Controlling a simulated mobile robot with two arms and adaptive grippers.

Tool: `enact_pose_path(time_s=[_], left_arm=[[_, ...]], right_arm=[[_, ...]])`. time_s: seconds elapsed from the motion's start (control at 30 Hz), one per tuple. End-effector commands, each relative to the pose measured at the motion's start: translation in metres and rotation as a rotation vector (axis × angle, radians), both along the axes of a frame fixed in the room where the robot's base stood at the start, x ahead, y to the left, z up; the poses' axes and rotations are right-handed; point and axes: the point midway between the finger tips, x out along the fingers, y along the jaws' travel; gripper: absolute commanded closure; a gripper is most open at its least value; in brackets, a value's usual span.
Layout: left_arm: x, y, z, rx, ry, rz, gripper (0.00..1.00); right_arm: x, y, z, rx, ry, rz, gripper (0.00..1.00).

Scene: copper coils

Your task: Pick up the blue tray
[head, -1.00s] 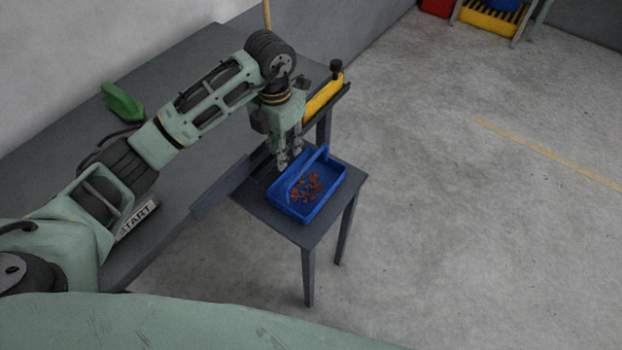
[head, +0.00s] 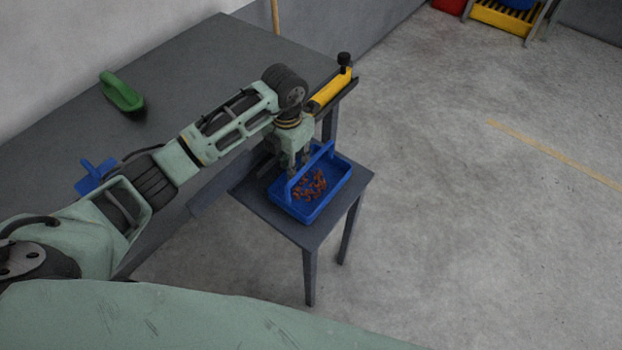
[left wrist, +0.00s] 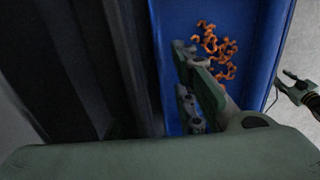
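The blue tray (head: 333,201) stands on a small dark table, with a raised handle (head: 322,158) and reddish copper coils (head: 309,184) inside. My left gripper (head: 291,165) points down at the tray's far left side, close beside the handle. Its fingers look apart, with nothing seen between them; contact with the tray cannot be told. In the left wrist view, the fingers (left wrist: 197,88) are above the blue tray (left wrist: 263,62), near the orange coils (left wrist: 214,45). A small gripper (left wrist: 300,88), seemingly my right one, shows at that view's right edge; its finger state is unclear.
The small table (head: 312,234) adjoins a long dark bench (head: 205,72). A green object (head: 121,91) and a blue piece (head: 95,176) lie on the bench. A yellow bar with a black knob (head: 330,90) is at its far right corner. Open floor lies to the right.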

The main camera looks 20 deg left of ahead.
Motion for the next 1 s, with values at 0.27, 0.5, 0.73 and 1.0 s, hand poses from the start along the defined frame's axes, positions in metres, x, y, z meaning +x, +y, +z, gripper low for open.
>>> enact_pose_path(time_s=[0.27, 0.5, 0.73, 1.0], left_arm=[[0.0002, 0.0003, -0.0075, 0.0, -0.002, 0.001, 0.75], [0.0002, 0.0002, -0.0072, 0.001, -0.001, 0.001, 0.93], [0.0002, 0.0002, -0.0071, 0.001, -0.001, 0.001, 1.0], [0.0005, 0.0002, -0.0065, 0.0, -0.002, 0.001, 1.0]], right_arm=[[0.0011, -0.0002, 0.0005, 0.0, -0.002, 0.0, 0.62], [0.0019, -0.0008, 0.0005, -0.001, -0.002, 0.001, 0.62], [0.0021, -0.0018, 0.0005, -0.003, -0.003, 0.001, 0.62], [0.0021, -0.0021, 0.0006, -0.003, -0.003, 0.001, 0.62]])
